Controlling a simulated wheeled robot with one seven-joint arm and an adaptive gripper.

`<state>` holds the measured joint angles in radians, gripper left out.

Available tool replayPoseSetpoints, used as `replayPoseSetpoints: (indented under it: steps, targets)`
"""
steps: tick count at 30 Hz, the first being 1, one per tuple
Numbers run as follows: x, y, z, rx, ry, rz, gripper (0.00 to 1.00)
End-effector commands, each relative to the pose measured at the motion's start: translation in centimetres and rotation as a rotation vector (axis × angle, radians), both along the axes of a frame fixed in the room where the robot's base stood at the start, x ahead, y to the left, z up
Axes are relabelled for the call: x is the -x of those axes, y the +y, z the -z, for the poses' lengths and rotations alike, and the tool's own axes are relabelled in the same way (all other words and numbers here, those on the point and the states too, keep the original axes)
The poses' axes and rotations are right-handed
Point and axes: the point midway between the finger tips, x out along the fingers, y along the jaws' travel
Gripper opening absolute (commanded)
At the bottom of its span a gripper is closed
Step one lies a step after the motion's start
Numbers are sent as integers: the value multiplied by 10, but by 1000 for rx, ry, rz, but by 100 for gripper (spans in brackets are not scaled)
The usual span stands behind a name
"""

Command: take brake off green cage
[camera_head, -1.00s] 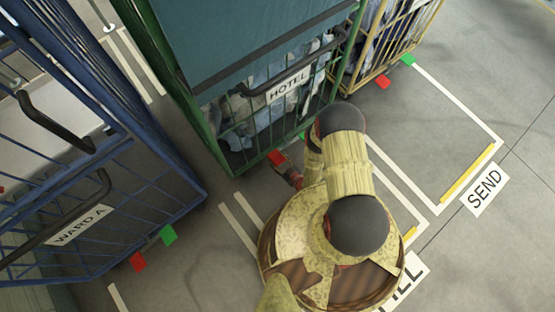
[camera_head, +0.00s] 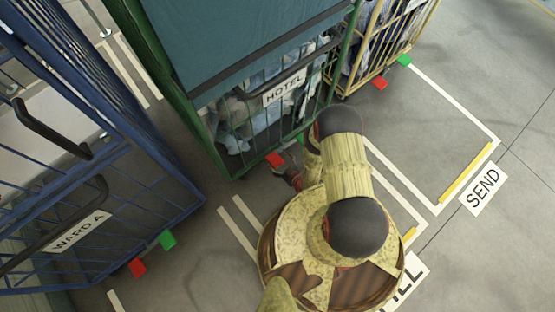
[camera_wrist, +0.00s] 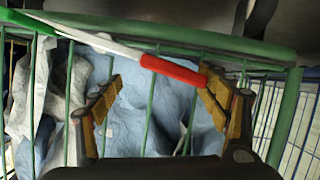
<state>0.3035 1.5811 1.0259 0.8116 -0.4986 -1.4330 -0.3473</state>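The green cage (camera_head: 224,165), labelled HOTEL, stands at the top middle of the head view, full of pale blue and white laundry. Its red pedal (camera_head: 273,160) is at the lower front edge. In the wrist view the red pedal (camera_wrist: 172,70) and green pedal (camera_wrist: 25,20) sit at opposite ends of a slanted metal bar. My gripper (camera_wrist: 160,84) is open, its fingers spread on either side with the red pedal across the gap near the right fingertip. I cannot tell whether they touch. In the head view my arm hides most of my gripper (camera_head: 291,178).
A blue cage (camera_head: 150,180) labelled WARD A stands at the left, with its own red and green pedals. A yellow cage (camera_head: 385,50) stands at the upper right. Floor at the right, with white lines and a SEND sign (camera_head: 484,190), is clear.

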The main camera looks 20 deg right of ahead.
Motion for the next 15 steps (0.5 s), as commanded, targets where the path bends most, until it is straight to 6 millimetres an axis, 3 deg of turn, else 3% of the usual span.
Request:
replayPoseSetpoints:
  steps: [15]
  targets:
    - [3, 2, -3, -2, 6, -3, 71]
